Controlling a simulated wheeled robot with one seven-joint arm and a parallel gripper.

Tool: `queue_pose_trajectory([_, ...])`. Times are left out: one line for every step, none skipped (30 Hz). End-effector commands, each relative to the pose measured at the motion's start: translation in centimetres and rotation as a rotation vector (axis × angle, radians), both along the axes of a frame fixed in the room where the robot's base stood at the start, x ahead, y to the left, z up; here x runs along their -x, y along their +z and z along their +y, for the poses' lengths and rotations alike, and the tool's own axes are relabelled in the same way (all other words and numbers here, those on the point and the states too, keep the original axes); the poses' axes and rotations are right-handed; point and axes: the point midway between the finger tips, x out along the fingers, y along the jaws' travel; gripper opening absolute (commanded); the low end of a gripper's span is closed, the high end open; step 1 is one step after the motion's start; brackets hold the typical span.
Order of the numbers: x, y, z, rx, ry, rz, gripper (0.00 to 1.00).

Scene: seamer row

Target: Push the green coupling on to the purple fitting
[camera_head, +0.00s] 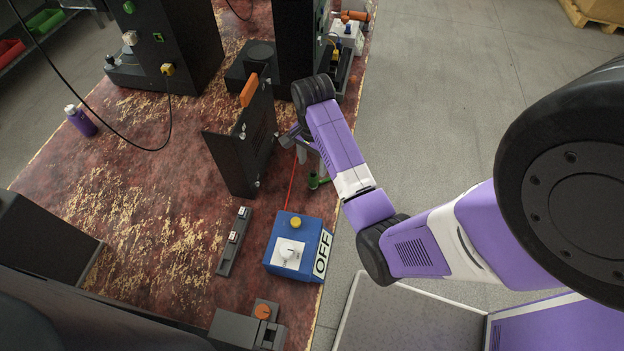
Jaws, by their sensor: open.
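A small green part (317,181), which looks like the green coupling, is near the table's right edge, just below my gripper and beside the dark upright panel. My gripper (299,139) is open at the end of my arm, close to the panel's right side. Its fingers are small and partly covered by my wrist, and I see nothing held between them. I cannot make out a purple fitting; my purple arm covers part of that area. A purple bottle with a white cap (81,121) stands at the table's left edge.
The dark upright panel (238,150) with an orange handle stands left of my gripper. A blue box (297,254) with a yellow button, white knob and OFF sign is nearer, with a red line running up from it. Dark machines stand behind. The mottled red table is clear at centre left.

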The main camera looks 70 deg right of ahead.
Motion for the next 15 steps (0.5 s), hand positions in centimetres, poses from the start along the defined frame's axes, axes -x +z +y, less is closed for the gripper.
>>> queue_pose_trajectory([0.0, 0.0, 0.0, 0.0, 0.0, 0.0, 0.54])
queue_pose_trajectory([0.0, -0.1, 0.0, 0.0, 0.001, 0.0, 0.54])
queue_pose_trajectory([0.0, -0.3, 0.0, 0.0, 0.001, 0.001, 0.54])
queue_pose_trajectory([0.0, -0.5, 0.0, -0.001, 0.001, 0.001, 0.54])
queue_pose_trajectory([0.0, -0.8, 0.0, -0.001, 0.001, 0.002, 0.54])
queue_pose_trajectory([0.0, -1.2, 0.0, 0.0, 0.001, 0.001, 0.54])
queue_pose_trajectory([0.0, -1.5, 0.0, -0.001, 0.002, 0.002, 0.54])
queue_pose_trajectory([0.0, -1.8, 0.1, -0.001, 0.002, 0.002, 0.54])
queue_pose_trajectory([0.0, -2.2, 0.0, 0.0, 0.002, 0.001, 0.54])
queue_pose_trajectory([0.0, -2.4, 0.0, 0.0, 0.002, 0.0, 0.54])
queue_pose_trajectory([0.0, -2.6, 0.0, 0.0, 0.002, 0.0, 0.54])
queue_pose_trajectory([0.0, -2.6, 0.0, 0.0, 0.002, 0.0, 0.54])
queue_pose_trajectory([0.0, -2.6, 0.0, 0.0, 0.002, -0.001, 0.54])
queue_pose_trajectory([0.0, -2.6, 0.0, 0.001, 0.002, -0.001, 0.54])
queue_pose_trajectory([0.0, -2.6, 0.0, 0.001, 0.002, -0.001, 0.54])
